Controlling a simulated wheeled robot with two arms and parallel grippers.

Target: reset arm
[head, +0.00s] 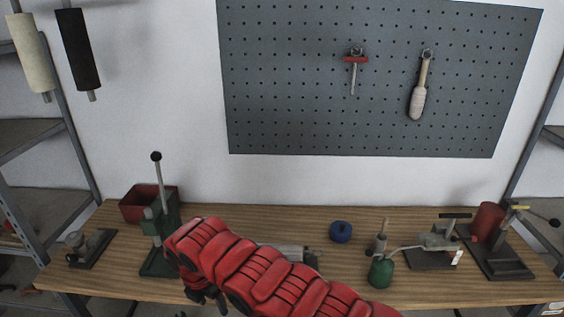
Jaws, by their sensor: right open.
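My right arm, in red segments, comes in from the bottom right of the head view and crosses in front of the wooden workbench (330,215). Its dark gripper (207,297) hangs below the arm's far end, near the bench's front edge and just right of the green lever press (160,240). The gripper is open, with nothing seen between its fingers, though the arm partly covers it. My left gripper is not in view.
A red bin (135,203) stands behind the press; a small dark-based tool (88,248) sits left. A blue roll (340,231), green bottle (381,272), clamp device (436,240) and red-cylinder device (488,222) stand right. A pegboard (300,80) hangs behind.

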